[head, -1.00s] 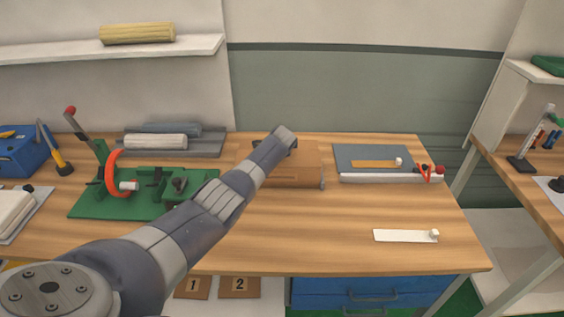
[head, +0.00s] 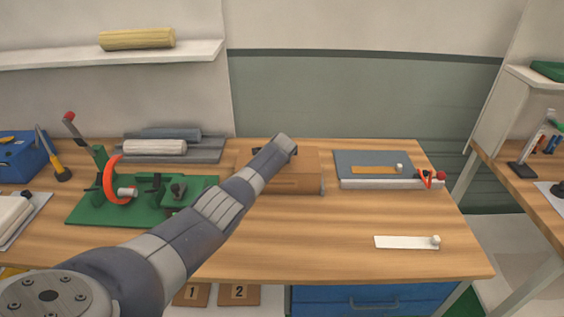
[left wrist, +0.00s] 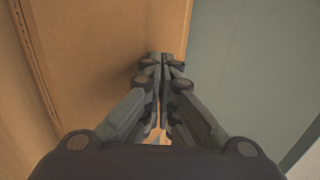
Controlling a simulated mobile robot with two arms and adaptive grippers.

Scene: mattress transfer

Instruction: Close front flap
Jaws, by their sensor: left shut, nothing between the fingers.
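A brown cardboard box (head: 300,182) stands on the wooden workbench near its back edge, in the middle of the head view. My left arm reaches across the box's left part, and the hand end hides some of its top and back. In the left wrist view my left gripper (left wrist: 165,62) is shut and empty, with its fingertips close to a brown cardboard surface (left wrist: 90,60). I cannot tell whether they touch it, or which flap this is. My right gripper is not in view.
A green base (head: 90,210) with a toggle clamp and red ring stands left of the box. A grey panel (head: 360,160) on a white tray is to the right. A white strip (head: 400,242) lies at the front right. The bench front is mostly clear.

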